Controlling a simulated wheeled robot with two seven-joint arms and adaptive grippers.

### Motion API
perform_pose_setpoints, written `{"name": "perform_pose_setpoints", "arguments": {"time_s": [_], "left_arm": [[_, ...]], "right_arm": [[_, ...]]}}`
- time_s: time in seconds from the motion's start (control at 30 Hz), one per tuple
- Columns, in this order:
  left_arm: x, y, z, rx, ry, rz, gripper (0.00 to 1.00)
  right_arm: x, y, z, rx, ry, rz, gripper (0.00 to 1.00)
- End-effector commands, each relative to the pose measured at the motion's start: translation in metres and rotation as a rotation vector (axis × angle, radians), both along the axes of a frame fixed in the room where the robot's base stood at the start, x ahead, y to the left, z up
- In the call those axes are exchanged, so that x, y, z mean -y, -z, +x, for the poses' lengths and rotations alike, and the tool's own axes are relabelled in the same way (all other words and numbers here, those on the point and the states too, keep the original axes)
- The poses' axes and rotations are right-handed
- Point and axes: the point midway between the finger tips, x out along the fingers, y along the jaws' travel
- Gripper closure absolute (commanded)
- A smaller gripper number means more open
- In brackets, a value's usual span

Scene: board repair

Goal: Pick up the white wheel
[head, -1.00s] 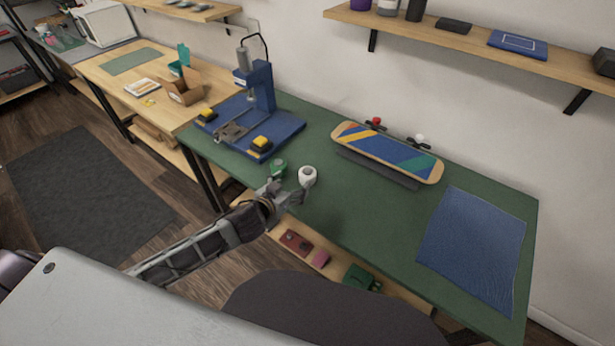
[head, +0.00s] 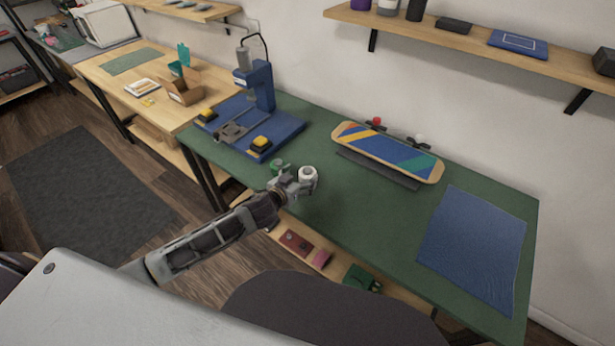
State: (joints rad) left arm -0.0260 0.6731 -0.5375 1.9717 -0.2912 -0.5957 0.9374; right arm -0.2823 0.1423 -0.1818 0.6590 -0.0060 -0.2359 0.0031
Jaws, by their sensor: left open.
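The white wheel (head: 308,174), a white ring shape with a dark centre, stands on the green mat of the workbench (head: 340,208), near its front edge. My left gripper (head: 296,184) is open at the wheel's left front side, with its fingers close to it. I cannot tell whether they touch it. The gripper hides part of the wheel's lower left. My right gripper is not in view.
A green wheel-like piece (head: 277,166) sits just left of the white wheel, partly behind my gripper. A blue press (head: 262,90) stands behind left. A striped skateboard deck (head: 388,152) with red and white wheels rests behind right. A blue cloth (head: 472,248) lies at right.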

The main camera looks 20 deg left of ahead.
Motion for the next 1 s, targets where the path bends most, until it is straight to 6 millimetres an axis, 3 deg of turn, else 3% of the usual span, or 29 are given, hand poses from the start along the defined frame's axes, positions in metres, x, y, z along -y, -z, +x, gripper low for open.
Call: {"name": "perform_pose_setpoints", "arguments": {"time_s": [0.47, 0.7, 1.0], "left_arm": [[0.001, 0.002, 0.003, -0.001, 0.000, 0.000, 0.22], [0.005, 0.007, 0.014, 0.000, 0.000, 0.000, 0.22], [0.011, 0.015, 0.033, 0.000, 0.000, 0.000, 0.22]], "right_arm": [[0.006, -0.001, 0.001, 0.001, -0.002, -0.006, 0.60], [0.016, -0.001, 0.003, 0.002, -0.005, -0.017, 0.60], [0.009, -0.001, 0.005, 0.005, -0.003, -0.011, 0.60]]}}
